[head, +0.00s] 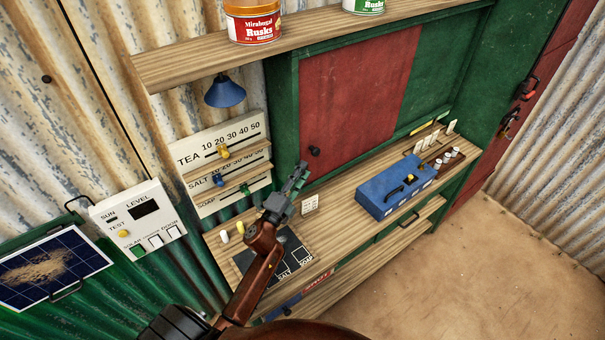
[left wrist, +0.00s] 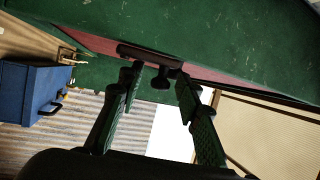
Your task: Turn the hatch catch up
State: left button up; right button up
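The hatch is a red panel (head: 355,95) in a green frame above the counter. A small dark knob (head: 314,151) shows at its lower left. In the left wrist view a dark bar with a round knob (left wrist: 160,82), which looks like the hatch catch, lies by the red panel's edge. My left gripper (head: 299,172) is just below and left of the knob in the head view. Its fingers (left wrist: 160,88) are open in the left wrist view, with the knob between the tips. I cannot tell whether they touch it. My right gripper is not in view.
A blue box (head: 396,190) with a black handle stands on the wooden counter (head: 345,200); it also shows in the left wrist view (left wrist: 35,95). A white socket block (head: 310,204) is close to my gripper. A price board (head: 222,140) and blue lamp (head: 225,93) are left.

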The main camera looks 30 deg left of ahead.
pick_arm(q)
jog(key=shift+s, duration=0.1)
jog(key=v, duration=1.1)
jog(key=shift+s, duration=0.4)
jog(key=shift+f, duration=0.1)
